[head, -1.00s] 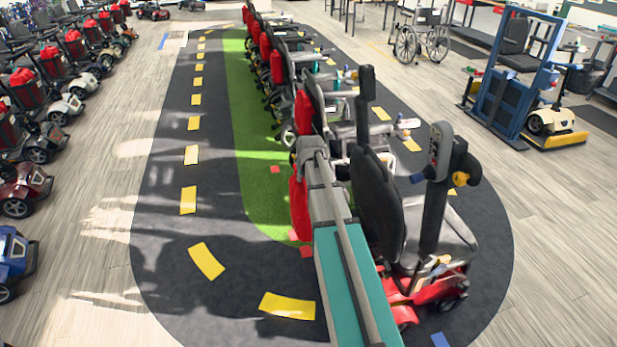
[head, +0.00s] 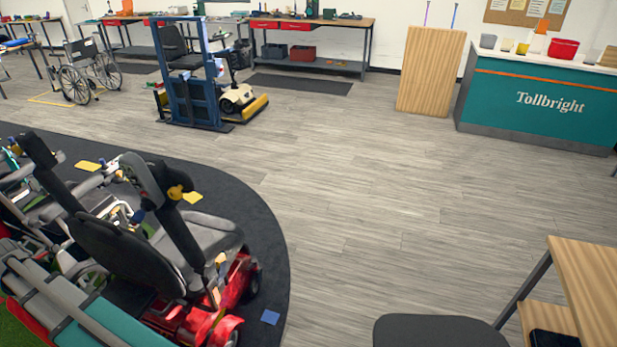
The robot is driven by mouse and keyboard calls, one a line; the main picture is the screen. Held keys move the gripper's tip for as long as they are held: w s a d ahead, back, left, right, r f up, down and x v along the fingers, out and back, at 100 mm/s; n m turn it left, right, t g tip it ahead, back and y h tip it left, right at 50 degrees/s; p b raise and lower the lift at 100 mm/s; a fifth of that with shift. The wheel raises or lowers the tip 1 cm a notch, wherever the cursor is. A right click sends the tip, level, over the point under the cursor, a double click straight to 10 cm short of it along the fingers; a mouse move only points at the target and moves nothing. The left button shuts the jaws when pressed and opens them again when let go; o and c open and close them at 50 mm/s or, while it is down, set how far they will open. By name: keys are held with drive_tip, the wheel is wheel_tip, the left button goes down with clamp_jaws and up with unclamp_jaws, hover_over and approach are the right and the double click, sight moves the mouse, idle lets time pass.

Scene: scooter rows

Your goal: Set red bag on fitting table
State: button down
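A red patch (head: 24,312) shows at the lower left edge beside my teal and grey arm. It may be a bag, but most of it is hidden or cut off, so I cannot tell. My gripper is not clearly visible; only my arm links cross the lower left corner. A wood-topped table (head: 590,275) stands at the lower right, partly cut off. Wooden workbenches (head: 345,22) stand along the back wall. None carries a label that I can read, so I cannot tell which is the fitting table.
A red scooter (head: 235,285) with a black seat stands close at left on the dark mat. A dark stool (head: 440,330) stands by the near table. A teal counter (head: 540,105), wheelchair (head: 88,72) and blue-framed machine (head: 190,95) stand farther back. The middle floor is clear.

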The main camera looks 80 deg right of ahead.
drive_tip(key=s+a+r+p, duration=0.2)
drive_tip(key=s+r+p, duration=0.2)
drive_tip(key=r+p, duration=0.3)
drive_tip(key=s+a+r+n+p, duration=0.1)
drive_tip(key=s+a+r+p, duration=0.1)
drive_tip(key=s+r+p, duration=0.3)
drive_tip(key=shift+a+r+p, duration=0.25)
drive_tip(key=shift+r+p, duration=1.55)
drive_tip(key=shift+r, duration=0.4)
drive_tip(key=shift+s, duration=0.15)
